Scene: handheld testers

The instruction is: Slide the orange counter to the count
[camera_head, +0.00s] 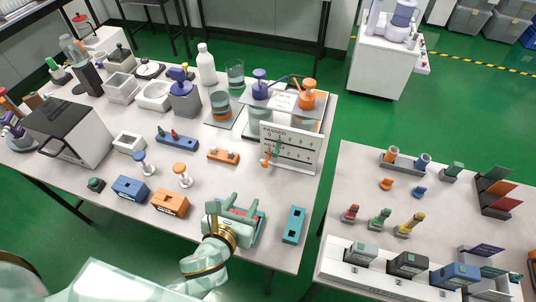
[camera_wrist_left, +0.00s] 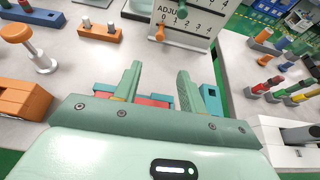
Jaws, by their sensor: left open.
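A white upright panel (camera_head: 303,145) with rows of printed numbers stands near the table's right edge. An orange counter (camera_head: 265,162) sits low at its left side, with a green one (camera_head: 275,152) just above it. In the left wrist view the orange counter (camera_wrist_left: 160,34) is at the top, near the 0 of the "ADJUST" row on the panel (camera_wrist_left: 200,20). The count it calls for is too small to read. My left gripper (camera_head: 241,207) is open and empty near the table's front edge, apart from the panel. My right gripper is not in view.
A teal and red object (camera_wrist_left: 152,100) lies under my left fingers. A teal block (camera_head: 293,225) lies to their right, and an orange box (camera_head: 170,203) to their left. Bare table lies between my gripper and the panel.

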